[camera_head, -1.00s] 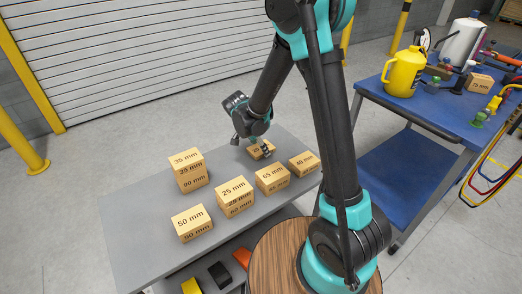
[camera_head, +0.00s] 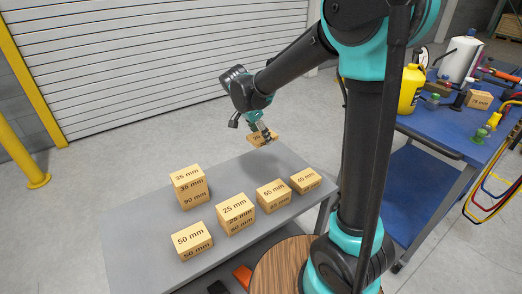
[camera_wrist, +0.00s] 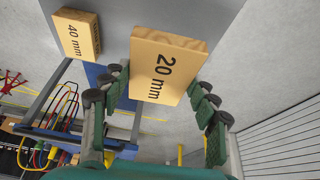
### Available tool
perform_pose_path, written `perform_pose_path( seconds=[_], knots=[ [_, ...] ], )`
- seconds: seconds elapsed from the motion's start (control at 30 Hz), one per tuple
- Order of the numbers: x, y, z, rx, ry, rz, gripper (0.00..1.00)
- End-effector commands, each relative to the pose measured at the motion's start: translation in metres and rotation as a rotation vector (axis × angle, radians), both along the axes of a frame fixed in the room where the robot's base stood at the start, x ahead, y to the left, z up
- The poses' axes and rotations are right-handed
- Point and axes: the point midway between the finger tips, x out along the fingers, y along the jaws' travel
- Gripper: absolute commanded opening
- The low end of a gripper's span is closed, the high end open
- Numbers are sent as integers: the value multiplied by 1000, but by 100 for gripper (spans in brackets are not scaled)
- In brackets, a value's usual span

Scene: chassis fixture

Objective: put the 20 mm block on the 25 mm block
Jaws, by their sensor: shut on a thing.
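The 20 mm block (camera_wrist: 165,66) is a wooden block held between the finger pads of my gripper (camera_wrist: 158,88) in the wrist view. In the head view my gripper (camera_head: 268,136) holds this block (camera_head: 257,139) above the far edge of the grey table. The fingers partly cover its label there. The 25 mm block (camera_head: 235,207) sits on another wooden block in the middle of the table's front row, to the left of and nearer than my gripper. Its top is clear.
The 35 mm block (camera_head: 186,174) sits on a 90 mm block at the left. The 50 mm block (camera_head: 191,238), 65 mm block (camera_head: 271,192) and 40 mm block (camera_head: 306,179) flank the 25 mm stack. The grey table (camera_head: 140,220) has free room at left and back.

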Motion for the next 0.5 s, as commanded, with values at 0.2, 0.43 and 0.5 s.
perform_pose_path(
  seconds=[0.2, 0.43, 0.5],
  knots=[
    [0, 0, 41, 0, 0, 0, 30],
    [0, 0, 63, 0, 0, 0, 30],
    [0, 0, 69, 0, 0, 0, 30]
  ],
)
